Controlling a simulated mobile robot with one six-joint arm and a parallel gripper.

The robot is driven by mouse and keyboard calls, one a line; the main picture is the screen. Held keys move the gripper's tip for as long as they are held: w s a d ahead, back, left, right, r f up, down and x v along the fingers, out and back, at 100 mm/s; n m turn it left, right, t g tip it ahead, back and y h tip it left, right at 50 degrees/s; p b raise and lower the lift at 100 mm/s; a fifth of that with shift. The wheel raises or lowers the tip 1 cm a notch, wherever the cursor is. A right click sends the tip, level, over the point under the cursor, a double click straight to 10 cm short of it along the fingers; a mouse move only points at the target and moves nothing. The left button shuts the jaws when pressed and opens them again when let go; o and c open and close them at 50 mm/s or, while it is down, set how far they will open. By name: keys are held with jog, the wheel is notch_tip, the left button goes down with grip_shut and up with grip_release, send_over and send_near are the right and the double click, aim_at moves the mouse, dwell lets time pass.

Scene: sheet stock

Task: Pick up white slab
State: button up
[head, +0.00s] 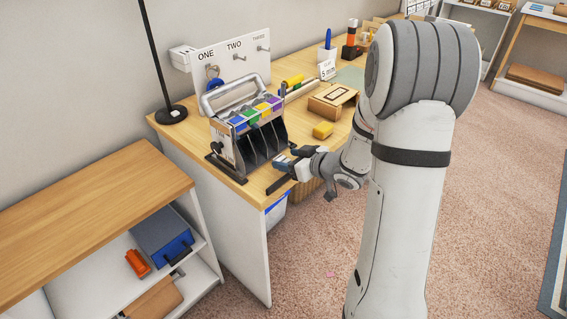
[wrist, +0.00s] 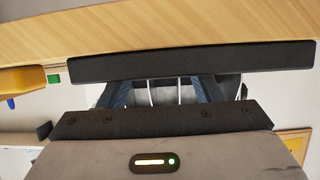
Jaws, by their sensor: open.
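No white slab can be made out for sure in either view. A dark slotted rack (head: 262,142) with coloured tabs and a grey handle stands on the wooden desk (head: 262,187). My gripper (head: 278,174) is open at the rack's right front side, near the desk edge. In the wrist view its two dark jaws (wrist: 175,92) are apart, with the rack's slots (wrist: 135,93) showing in the gap. Thin white upright strips show there; I cannot tell whether they are dividers or slab edges. Nothing is clearly held.
A yellow block (head: 322,130) and a cardboard box (head: 330,100) lie right of the rack. A white hook board (head: 228,60) stands behind it and a black pole (head: 158,60) at the left. A low shelf (head: 95,205) holds a blue case (head: 163,238).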

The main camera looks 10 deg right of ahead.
jog(key=shift+x, duration=1.25)
jog(key=shift+c, duration=0.5)
jog(key=c, duration=1)
